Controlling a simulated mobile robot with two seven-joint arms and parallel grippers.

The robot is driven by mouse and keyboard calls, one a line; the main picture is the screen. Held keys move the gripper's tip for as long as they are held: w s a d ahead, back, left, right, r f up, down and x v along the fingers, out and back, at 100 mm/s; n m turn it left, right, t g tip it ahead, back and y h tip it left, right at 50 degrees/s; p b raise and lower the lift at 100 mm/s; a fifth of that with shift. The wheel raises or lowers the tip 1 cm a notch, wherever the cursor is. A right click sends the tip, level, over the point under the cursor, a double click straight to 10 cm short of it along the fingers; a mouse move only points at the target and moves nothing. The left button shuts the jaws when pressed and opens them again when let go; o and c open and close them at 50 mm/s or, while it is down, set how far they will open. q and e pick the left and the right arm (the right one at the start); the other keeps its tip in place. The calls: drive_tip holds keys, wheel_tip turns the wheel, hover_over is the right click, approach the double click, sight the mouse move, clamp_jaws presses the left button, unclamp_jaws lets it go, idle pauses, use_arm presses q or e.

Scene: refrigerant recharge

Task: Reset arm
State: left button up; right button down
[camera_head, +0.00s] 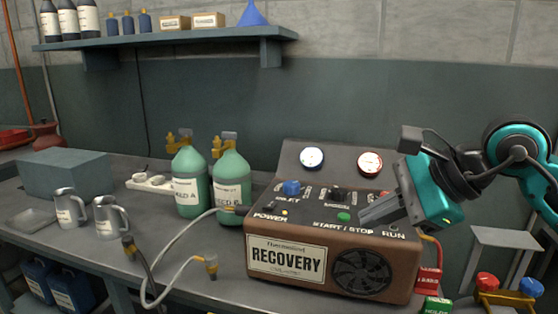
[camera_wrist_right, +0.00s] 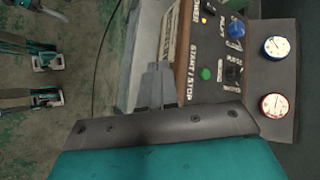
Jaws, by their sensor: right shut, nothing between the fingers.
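My right gripper (camera_head: 368,217) is shut and empty. Its fingers lie in front of the control panel of the recovery machine (camera_head: 320,232), just right of the green start/stop button (camera_head: 344,216). In the right wrist view the closed fingertips (camera_wrist_right: 160,68) show beside the START/STOP lettering, with the green button (camera_wrist_right: 205,73) to their right. I cannot tell whether the fingers touch the panel. The teal wrist comes in from the right. My left gripper is in neither view.
Two green cylinders (camera_head: 188,183) (camera_head: 231,180) stand left of the machine, with a grey hose (camera_head: 176,240) in front. Two metal jugs (camera_head: 70,208) (camera_head: 109,217) stand further left. A manifold with red and blue knobs (camera_head: 508,298) is at lower right. A shelf (camera_head: 170,38) runs above.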

drive_tip(key=s+a+m+g+y+p, duration=0.15)
drive_tip(key=s+a+m+y, duration=0.35)
drive_tip(key=a+m+y, duration=0.6)
drive_tip(key=w+d+f+m+t+h+p, duration=0.15)
drive_tip(key=d+f+m+t+h, duration=0.5)
drive_tip(key=m, duration=0.85)
drive_tip(key=w+d+f+m+t+h, duration=0.2)
drive_tip(key=d+f+m+t+h, duration=0.2)
drive_tip(key=f+m+t, duration=0.8)
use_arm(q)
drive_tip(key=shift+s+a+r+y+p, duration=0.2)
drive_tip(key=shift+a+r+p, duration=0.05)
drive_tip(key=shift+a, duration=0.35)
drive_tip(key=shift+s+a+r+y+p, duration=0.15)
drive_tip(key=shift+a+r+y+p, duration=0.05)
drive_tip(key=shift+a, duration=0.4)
use_arm(e)
drive_tip(key=s+d+f+m+g+h, duration=0.2)
drive_tip(key=s+f+m+g+h, duration=0.1)
drive_tip(key=s+f+m+g, duration=0.2)
drive_tip(key=s+d+f+m+g+h, duration=0.1)
drive_tip(key=s+f+m+g+h, duration=0.2)
drive_tip(key=s+f+m+g, duration=0.3)
drive_tip(key=s+f+m, duration=0.3)
drive_tip(key=f+m, duration=0.1)
drive_tip(key=f, duration=0.2)
drive_tip(key=shift+d, duration=0.35)
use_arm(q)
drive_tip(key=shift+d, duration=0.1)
